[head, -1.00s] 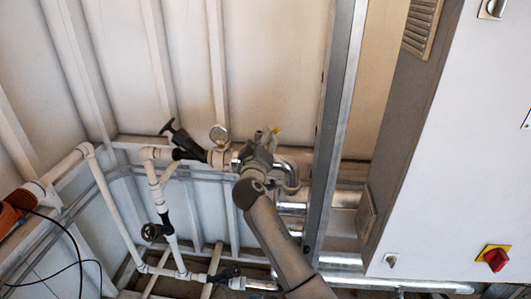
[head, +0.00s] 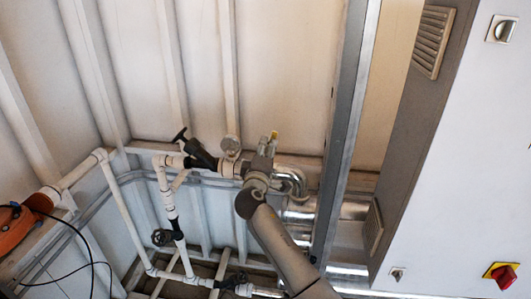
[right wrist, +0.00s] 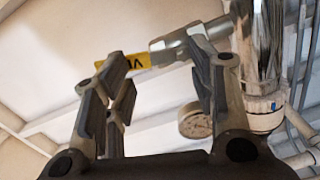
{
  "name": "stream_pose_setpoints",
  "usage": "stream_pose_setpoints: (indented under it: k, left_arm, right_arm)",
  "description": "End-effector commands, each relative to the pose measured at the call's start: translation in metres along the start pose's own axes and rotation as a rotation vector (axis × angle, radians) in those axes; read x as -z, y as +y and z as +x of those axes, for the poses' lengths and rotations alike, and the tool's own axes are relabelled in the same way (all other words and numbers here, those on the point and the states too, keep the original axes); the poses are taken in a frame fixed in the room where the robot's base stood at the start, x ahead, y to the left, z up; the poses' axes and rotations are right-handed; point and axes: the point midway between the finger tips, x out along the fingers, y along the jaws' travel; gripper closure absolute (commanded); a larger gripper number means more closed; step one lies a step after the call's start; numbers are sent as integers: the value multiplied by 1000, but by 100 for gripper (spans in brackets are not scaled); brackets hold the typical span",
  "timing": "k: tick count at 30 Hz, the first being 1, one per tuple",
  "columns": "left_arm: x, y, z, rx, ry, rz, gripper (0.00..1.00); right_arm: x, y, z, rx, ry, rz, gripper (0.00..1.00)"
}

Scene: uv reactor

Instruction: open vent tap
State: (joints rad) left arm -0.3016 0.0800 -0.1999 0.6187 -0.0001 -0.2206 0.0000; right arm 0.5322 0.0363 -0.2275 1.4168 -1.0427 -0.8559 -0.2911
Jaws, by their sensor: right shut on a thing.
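The vent tap shows in the right wrist view as a yellow labelled handle (right wrist: 138,62) on a silver valve fitting (right wrist: 180,45), which joins a shiny vertical pipe. In the head view only a small yellow bit of the tap (head: 274,134) shows above my right gripper (head: 265,148). My right gripper (right wrist: 160,68) has its fingers on both sides of the tap handle and is shut on it. The fingers hide part of the handle. My left gripper is in neither view.
A round gauge (head: 230,144) is just left of the gripper. A black-handled valve (head: 198,150) sits on the white pipes further left. A grey metal post (head: 347,130) stands close on the right, before a white cabinet (head: 460,150).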

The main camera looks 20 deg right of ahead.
Motion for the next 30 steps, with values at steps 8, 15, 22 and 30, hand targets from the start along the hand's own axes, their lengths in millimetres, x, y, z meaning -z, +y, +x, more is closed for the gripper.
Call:
stream_pose_setpoints:
  k: [8,15,22,30]
  left_arm:
    - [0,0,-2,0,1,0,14]
    - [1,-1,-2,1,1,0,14]
    - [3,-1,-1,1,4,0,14]
    - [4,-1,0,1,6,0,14]
  right_arm:
    - [0,27,6,-47,2,3,91]
    - [0,27,6,-46,2,4,33]
    - [1,25,5,-43,2,4,3]
    - [2,19,4,-34,2,4,0]
